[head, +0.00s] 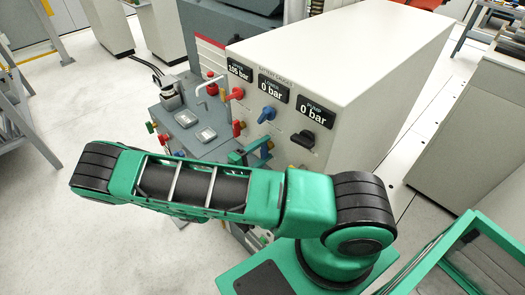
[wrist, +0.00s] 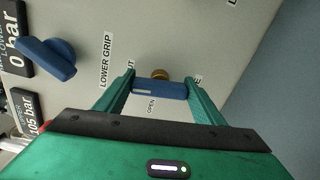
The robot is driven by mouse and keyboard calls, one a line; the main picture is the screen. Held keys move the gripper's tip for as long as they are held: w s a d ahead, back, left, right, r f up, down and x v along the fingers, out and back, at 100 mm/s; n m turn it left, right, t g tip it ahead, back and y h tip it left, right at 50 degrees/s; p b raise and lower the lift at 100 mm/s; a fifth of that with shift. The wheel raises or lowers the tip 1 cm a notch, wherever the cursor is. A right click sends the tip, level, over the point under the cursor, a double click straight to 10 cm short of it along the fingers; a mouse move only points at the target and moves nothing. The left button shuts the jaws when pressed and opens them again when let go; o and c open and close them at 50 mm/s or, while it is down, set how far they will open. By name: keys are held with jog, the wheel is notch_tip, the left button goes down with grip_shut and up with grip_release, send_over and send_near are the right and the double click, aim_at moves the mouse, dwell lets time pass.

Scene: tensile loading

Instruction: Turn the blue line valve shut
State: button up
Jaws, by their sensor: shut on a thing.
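The blue line valve is a flat blue bar handle (wrist: 160,90) on a brass stem (wrist: 160,74), set on the cream panel, in the wrist view. My gripper (wrist: 161,82) is shut on this handle, with one green finger at each end of the bar. The bar lies across the picture between the fingers. A label reading OPEN shows just below the bar; another ending in UT is partly hidden by the left finger. In the head view my gripper (head: 254,152) is at the panel's lower part, and my arm hides much of the valve.
A larger blue knob (head: 266,115) sits above, between a red knob (head: 236,94) and a black knob (head: 304,138). Gauges above them read 105 bar, 0 bar and 0 bar. A grey machine with several coloured knobs (head: 198,125) stands close on the left.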

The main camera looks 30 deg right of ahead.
jog(key=shift+w+a+f+m, duration=0.1)
jog(key=shift+a+f+m, duration=0.05)
jog(key=shift+m, duration=0.35)
dwell(0.3)
jog(key=o, duration=1.1)
jog(key=shift+c, duration=0.2)
jog(key=s+a, duration=0.2)
jog(key=a, duration=0.8)
jog(key=shift+a, duration=0.3)
jog(key=shift+s, duration=0.1)
